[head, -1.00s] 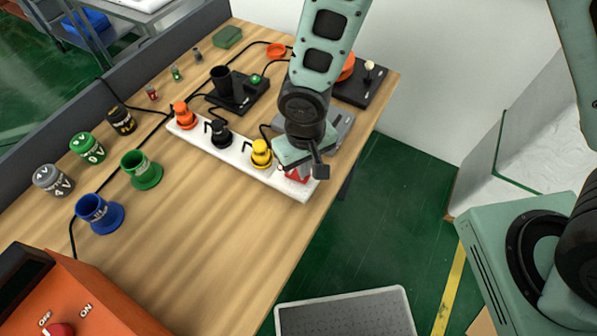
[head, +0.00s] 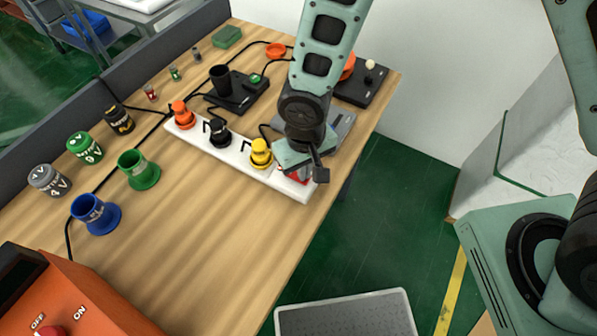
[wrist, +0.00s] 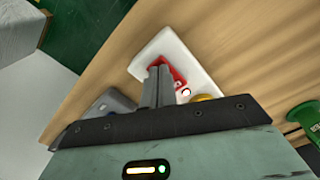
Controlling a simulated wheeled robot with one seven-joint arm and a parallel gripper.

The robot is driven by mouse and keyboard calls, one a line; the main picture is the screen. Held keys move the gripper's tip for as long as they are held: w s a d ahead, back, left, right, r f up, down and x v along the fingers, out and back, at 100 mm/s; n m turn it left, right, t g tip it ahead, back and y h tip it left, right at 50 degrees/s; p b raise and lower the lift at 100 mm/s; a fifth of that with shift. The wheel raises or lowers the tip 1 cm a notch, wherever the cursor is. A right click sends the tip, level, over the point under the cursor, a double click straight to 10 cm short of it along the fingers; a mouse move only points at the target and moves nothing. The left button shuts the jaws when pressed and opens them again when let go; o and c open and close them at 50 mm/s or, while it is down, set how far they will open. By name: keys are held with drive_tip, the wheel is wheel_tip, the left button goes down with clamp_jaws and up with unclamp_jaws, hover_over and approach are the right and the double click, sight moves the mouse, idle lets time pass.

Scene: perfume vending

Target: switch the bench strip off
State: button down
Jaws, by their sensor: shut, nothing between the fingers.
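The white bench strip (head: 226,154) lies on the wooden bench with orange, black and yellow plugs along it. Its red switch (head: 295,174) is at the near right end, mostly hidden under my gripper in the head view. In the wrist view the red switch (wrist: 180,75) shows beside my fingertips, with a small white mark on it. My gripper (wrist: 158,72) is shut and empty, its fingers over the switch's left part. I cannot tell whether the fingertips touch the switch. The white end of the strip (wrist: 200,62) extends past it.
The yellow plug (head: 260,153) stands close beside my gripper. A grey device (head: 340,124) sits behind it. Green (head: 139,169) and blue (head: 96,214) holders stand to the left. An orange box (head: 70,300) with an ON/OFF knob is at lower left. The front bench middle is clear.

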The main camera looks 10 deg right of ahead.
wheel_tip(320, 180, up, 7)
drive_tip(key=p, duration=0.5)
idle(0.4)
idle(0.4)
drive_tip(key=s+d+r+n+b, duration=0.3)
drive_tip(key=s+d+r+b, duration=0.3)
drive_tip(key=s+r, duration=0.5)
wheel_tip(320, 180, up, 3)
drive_tip(key=shift+s+d+f+y, duration=0.2)
drive_tip(key=shift+d+y, duration=0.1)
drive_tip(key=shift+d, duration=0.75)
